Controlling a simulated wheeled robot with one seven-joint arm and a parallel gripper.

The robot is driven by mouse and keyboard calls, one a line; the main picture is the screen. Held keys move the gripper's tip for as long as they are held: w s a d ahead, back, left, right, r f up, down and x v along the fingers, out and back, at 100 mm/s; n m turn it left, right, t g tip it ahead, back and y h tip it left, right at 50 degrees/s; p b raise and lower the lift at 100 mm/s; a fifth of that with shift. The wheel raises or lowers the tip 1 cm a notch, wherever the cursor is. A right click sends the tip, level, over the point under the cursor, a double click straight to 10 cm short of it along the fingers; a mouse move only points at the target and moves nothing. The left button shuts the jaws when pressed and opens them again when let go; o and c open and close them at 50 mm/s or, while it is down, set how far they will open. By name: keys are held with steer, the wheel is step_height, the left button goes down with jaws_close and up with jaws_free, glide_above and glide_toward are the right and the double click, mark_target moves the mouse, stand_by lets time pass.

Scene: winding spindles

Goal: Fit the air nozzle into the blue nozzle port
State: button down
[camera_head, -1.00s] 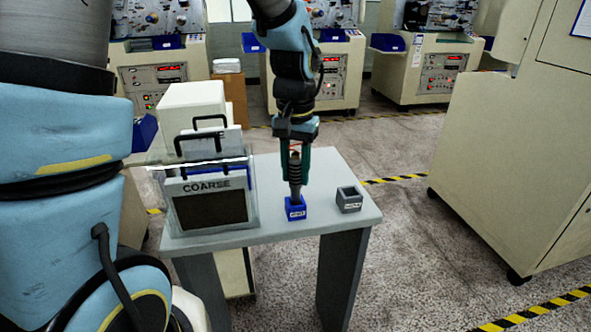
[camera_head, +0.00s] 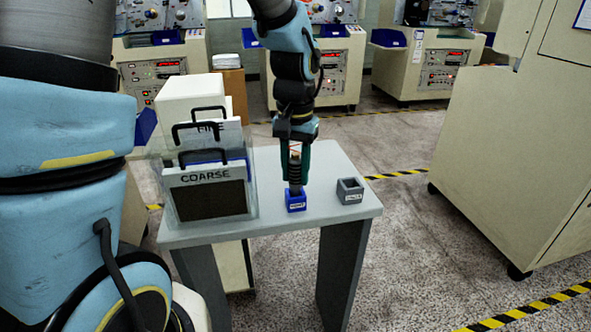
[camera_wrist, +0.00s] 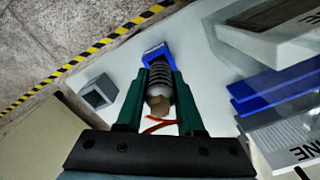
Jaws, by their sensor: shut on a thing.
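The blue nozzle port (camera_head: 296,203) is a small open-topped blue box with a white label on the grey table. It also shows in the wrist view (camera_wrist: 156,50), beyond the fingertips. The air nozzle (camera_wrist: 158,86) is a dark grey, ribbed piece with a brownish end. My gripper (camera_head: 296,172) points down over the blue port and is shut on the nozzle. The nozzle (camera_head: 295,186) stands about upright, and its lower end is down at the port's opening. The port's walls hide the tip, so I cannot tell how deep it sits.
A grey port (camera_head: 350,190) stands to the right on the table (camera_head: 245,232). A clear holder with panels, the front one marked COARSE (camera_head: 208,195), stands to the left. Machines line the back, and a large cream cabinet (camera_head: 510,150) stands at the right.

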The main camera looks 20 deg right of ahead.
steer(key=shift+f+b, duration=0.3)
steer(key=shift+f, duration=0.15)
steer(key=shift+c, duration=2.2)
jaws_free()
step_height(320, 180, up, 11)
steer(key=shift+f+b, duration=0.1)
steer(key=shift+b, duration=0.65)
